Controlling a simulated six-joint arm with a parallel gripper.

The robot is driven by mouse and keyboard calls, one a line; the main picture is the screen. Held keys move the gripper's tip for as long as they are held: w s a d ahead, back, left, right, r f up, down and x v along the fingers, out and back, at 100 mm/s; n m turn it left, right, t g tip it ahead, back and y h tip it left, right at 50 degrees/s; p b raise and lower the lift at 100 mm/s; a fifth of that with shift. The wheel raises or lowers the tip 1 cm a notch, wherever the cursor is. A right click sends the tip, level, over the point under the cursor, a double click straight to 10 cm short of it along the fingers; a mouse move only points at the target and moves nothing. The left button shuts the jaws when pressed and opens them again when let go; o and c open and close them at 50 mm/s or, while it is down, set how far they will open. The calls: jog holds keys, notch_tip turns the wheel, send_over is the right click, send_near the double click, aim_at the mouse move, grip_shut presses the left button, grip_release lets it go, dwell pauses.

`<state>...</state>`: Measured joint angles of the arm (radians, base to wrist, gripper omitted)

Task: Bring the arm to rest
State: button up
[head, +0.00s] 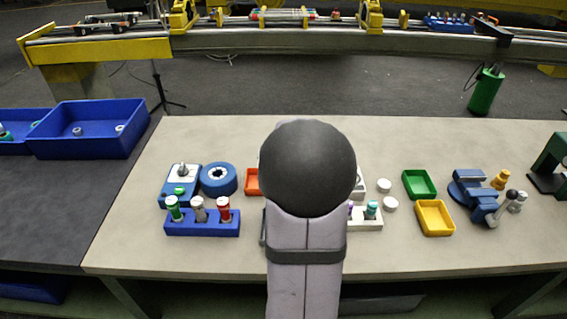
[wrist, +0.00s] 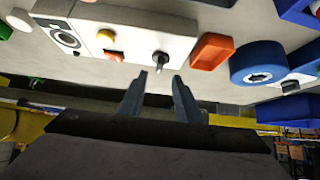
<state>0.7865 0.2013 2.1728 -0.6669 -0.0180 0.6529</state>
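My gripper (wrist: 159,78) shows in the wrist view with its two dark fingers spread apart and nothing held between them. Beyond the fingertips is a white control box (wrist: 130,32) with a yellow button, an orange switch and a dark toggle (wrist: 160,58). The toggle lines up with the gap between the fingers but looks apart from them. In the head view my own arm stands upright in the middle, and its dark round joint hides my gripper and most of the white box.
On the grey workbench (head: 400,140), left of my arm, are a blue rack (head: 202,229) with bottles and a blue roll (head: 218,178). To the right are a green tray (head: 420,184), a yellow tray (head: 435,218) and a blue vise (head: 470,190). The bench's back strip is clear.

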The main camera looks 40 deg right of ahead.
jog(key=s+a+f+n+g+y+p, duration=0.1)
jog(key=s+a+n+g+y+p, duration=0.15)
jog(key=a, duration=1.05)
jog(key=s+a+f+n+g+y+p, duration=0.1)
jog(key=s+a+n+y, duration=0.15)
jog(key=a, duration=1.05)
jog(key=s+a+n+g+y+p, duration=0.1)
jog(key=s+a+n+g, duration=0.25)
jog(key=s+a, duration=0.6)
notch_tip(320, 180, down, 35)
jog(key=b, duration=3.5)
jog(key=shift+w+f+t, duration=0.15)
jog(key=shift+w+t, duration=0.15)
